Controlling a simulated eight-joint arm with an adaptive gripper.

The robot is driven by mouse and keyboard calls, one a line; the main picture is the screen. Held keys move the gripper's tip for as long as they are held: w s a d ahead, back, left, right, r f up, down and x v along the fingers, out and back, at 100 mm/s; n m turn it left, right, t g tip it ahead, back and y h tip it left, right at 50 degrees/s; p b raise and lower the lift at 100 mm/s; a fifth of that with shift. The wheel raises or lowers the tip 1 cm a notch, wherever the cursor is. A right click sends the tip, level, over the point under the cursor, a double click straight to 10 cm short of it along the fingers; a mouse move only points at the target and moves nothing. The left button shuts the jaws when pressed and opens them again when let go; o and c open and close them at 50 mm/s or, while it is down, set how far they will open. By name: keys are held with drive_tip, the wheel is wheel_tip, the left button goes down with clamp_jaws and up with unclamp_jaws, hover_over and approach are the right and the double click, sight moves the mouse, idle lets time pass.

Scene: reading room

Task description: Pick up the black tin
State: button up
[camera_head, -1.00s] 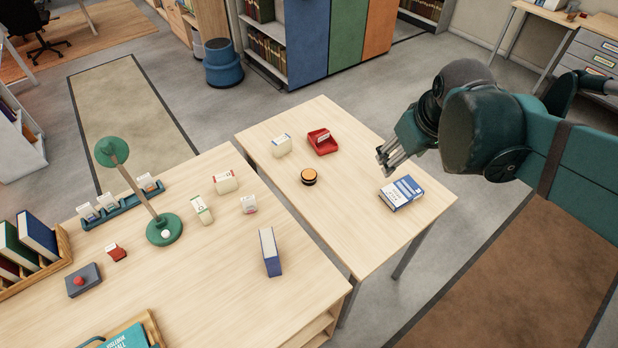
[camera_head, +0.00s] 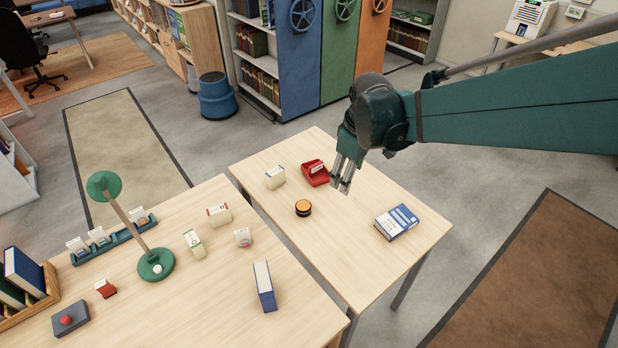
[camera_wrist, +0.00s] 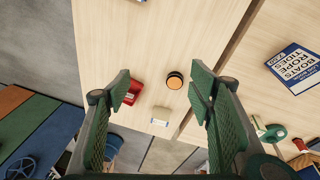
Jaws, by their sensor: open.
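The black tin (camera_head: 303,208) is a small round tin with an orange top. It stands on the right-hand wooden table, left of the middle. In the wrist view the tin (camera_wrist: 174,81) lies ahead, between the lines of the two fingers and nearer the right one. My gripper (camera_head: 345,185) is open and empty. It hangs above the table, to the right of the tin and a little behind it, pointing down. Nothing hides the tin in either view.
A red tray with a card (camera_head: 315,176) and a cream box (camera_head: 275,177) stand behind the tin. A blue and white book (camera_head: 396,222) lies to its right.

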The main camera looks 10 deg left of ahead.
drive_tip(key=w+a+f+n+g, duration=0.1)
drive_tip(key=w+a+f+n, duration=0.2)
drive_tip(key=w+a+f, duration=0.35)
drive_tip(key=n+g, duration=0.1)
drive_tip(key=n, duration=0.2)
hover_over(303, 205)
drive_tip(key=shift+h, duration=0.4)
drive_tip(key=f, duration=1)
drive_tip(key=shift+w+d+f, duration=0.1)
drive_tip(key=shift+d, duration=0.1)
drive_tip(key=shift+n, duration=0.3)
drive_tip(key=shift+f, duration=0.1)
drive_tip(key=shift+f, duration=1.25)
drive_tip(key=shift+a+f+b, duration=0.15)
drive_tip(key=shift+f+b, duration=0.5)
drive_tip(key=shift+f, duration=1.95)
